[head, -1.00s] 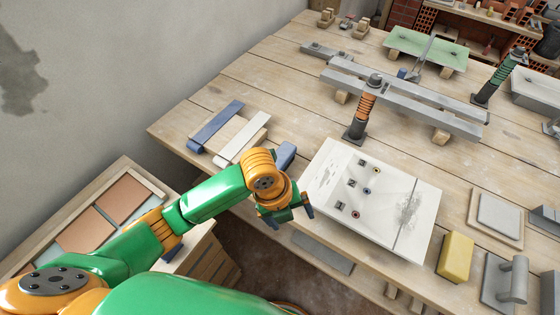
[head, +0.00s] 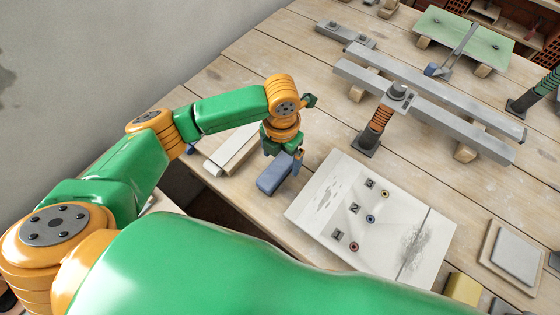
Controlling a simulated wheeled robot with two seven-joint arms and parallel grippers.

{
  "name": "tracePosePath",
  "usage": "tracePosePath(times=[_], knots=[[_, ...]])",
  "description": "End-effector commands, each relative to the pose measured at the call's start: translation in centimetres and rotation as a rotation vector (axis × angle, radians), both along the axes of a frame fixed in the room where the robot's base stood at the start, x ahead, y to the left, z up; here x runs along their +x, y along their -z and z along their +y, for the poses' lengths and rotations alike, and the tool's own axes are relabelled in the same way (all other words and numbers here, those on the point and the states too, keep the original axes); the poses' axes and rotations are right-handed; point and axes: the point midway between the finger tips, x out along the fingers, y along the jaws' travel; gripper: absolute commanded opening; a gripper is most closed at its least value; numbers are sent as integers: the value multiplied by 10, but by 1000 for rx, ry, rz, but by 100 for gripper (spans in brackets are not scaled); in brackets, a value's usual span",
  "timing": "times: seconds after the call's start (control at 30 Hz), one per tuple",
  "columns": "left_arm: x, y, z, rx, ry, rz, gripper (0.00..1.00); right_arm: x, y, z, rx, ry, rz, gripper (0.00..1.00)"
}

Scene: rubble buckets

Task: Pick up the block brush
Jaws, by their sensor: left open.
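A small blue block (head: 270,181), which I take to be the block brush, lies near the left edge of the wooden bench, left of the white panel. I cannot make out bristles. My left gripper (head: 284,162) is right above it, pointing down, with its fingers apart. One finger shows at the block's right side; the other is partly hidden behind the block's far end. I cannot tell whether they touch it. My right gripper is not in view.
A white panel (head: 330,190) with small fittings lies close to the right. Pale strips (head: 235,148) lie to the left, partly behind my arm. An upright orange-ribbed post (head: 378,128) and grey bars (head: 430,105) stand farther back. A yellow block (head: 463,288) is at the lower right.

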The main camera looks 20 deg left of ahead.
Motion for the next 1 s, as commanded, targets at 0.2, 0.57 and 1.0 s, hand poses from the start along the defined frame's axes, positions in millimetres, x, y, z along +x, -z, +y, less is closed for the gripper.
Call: tracePosePath(times=[0.2,0.57,1.0], knots=[[-7,39,6,0,0,3,92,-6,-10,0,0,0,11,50],[-6,47,6,0,0,-2,68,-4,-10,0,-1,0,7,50],[-6,46,6,0,0,-2,0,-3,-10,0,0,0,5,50]])
